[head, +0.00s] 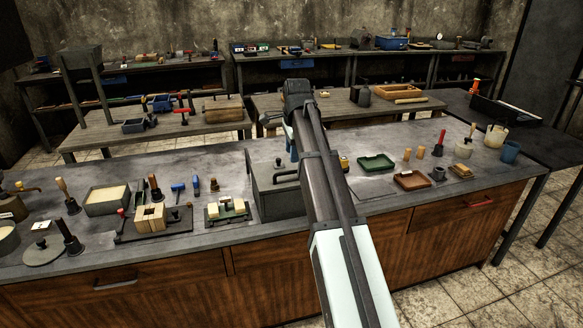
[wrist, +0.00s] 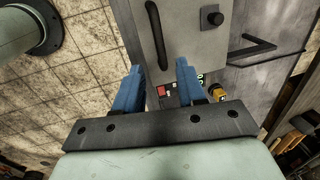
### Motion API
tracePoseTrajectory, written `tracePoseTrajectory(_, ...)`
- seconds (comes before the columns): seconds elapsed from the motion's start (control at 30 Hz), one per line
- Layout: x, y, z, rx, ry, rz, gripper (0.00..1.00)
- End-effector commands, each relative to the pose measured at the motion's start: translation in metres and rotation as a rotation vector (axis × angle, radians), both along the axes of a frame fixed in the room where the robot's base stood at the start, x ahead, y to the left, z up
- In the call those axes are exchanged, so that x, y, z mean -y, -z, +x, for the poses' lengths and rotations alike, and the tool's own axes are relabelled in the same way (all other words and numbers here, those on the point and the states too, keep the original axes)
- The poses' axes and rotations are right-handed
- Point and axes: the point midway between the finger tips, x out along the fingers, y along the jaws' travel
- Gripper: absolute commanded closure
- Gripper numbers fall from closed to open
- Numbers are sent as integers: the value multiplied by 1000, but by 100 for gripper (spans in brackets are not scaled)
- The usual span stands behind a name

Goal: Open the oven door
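A grey metal door-like panel (wrist: 182,40), which looks like the oven's front, fills the top middle of the wrist view. A long black bar handle (wrist: 156,35) runs up its left side, and a dark knob (wrist: 211,18) sits to the right. In the head view, a grey box with a black handle (head: 265,193) stands on the bench, partly hidden by my arm. I cannot tell for sure whether it is the oven.
A red button (wrist: 161,91) shows between the fingers. A second dark handle (wrist: 252,50) lies to the right. Tiled floor (wrist: 75,70) is open at left. The bench (head: 220,245) holds wooden blocks, tools and a green tray (head: 376,162).

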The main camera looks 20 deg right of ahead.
Motion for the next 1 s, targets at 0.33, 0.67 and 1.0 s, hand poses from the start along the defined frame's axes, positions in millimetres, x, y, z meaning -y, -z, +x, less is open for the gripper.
tracePoseTrajectory(0.33,0,53,10,-2,-1,0,60)
tracePoseTrajectory(0.67,0,71,14,0,-1,-1,60)
tracePoseTrajectory(1.0,0,71,14,0,-1,-1,68)
